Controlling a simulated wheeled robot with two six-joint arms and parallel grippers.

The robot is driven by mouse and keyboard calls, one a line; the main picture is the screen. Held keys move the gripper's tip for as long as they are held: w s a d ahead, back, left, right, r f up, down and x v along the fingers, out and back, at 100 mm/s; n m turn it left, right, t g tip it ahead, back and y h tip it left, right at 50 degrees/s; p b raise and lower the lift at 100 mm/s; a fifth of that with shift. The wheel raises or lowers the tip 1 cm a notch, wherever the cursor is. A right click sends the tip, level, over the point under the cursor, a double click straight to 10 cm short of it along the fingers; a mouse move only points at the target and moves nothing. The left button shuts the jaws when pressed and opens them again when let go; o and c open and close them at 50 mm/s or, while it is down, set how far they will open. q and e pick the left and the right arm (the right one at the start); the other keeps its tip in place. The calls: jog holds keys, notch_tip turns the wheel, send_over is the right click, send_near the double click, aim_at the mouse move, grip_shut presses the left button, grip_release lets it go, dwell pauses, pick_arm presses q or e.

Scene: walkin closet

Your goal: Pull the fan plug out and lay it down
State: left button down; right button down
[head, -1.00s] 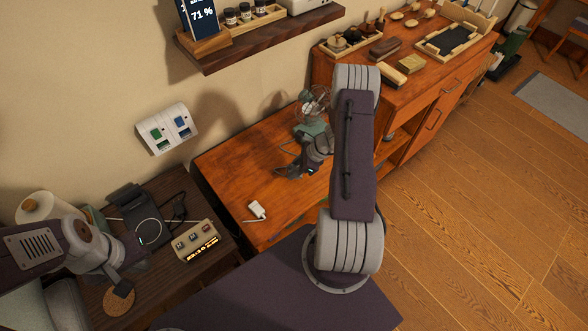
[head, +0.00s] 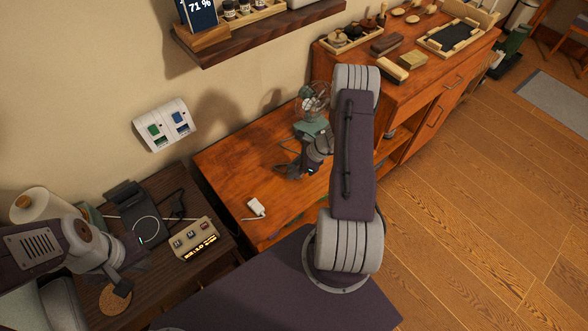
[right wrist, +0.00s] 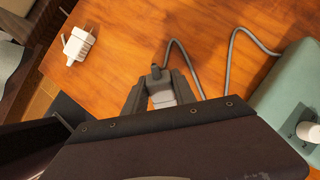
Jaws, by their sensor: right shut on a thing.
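The fan (head: 313,128), with a teal base and wire cage, stands on the orange wooden desk. Its base (right wrist: 292,90) also shows at the right of the right wrist view, with a grey cord running from it. My right gripper (head: 284,172) is low over the desk, left of the fan. In the right wrist view my right gripper (right wrist: 160,88) is shut on the grey fan plug (right wrist: 157,73), where the cord ends. Its lower part is hidden by the gripper. My left gripper (head: 133,267) is open and empty over the dark side table.
A white adapter (head: 256,207) lies on the orange desk (head: 225,168). A wall socket panel (head: 165,126) has green and blue parts. The dark table holds a charging pad (head: 146,230), a lit-display box (head: 195,240) and a cork coaster (head: 115,298). A shelf (head: 260,38) overhangs the desk.

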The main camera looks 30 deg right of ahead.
jog(key=shift+f, duration=0.2)
jog(key=c, duration=0.9)
grip_release()
jog(key=shift+r, duration=0.15)
jog(key=p+v, duration=0.1)
jog(key=v, duration=0.8)
jog(key=shift+w+a, duration=0.1)
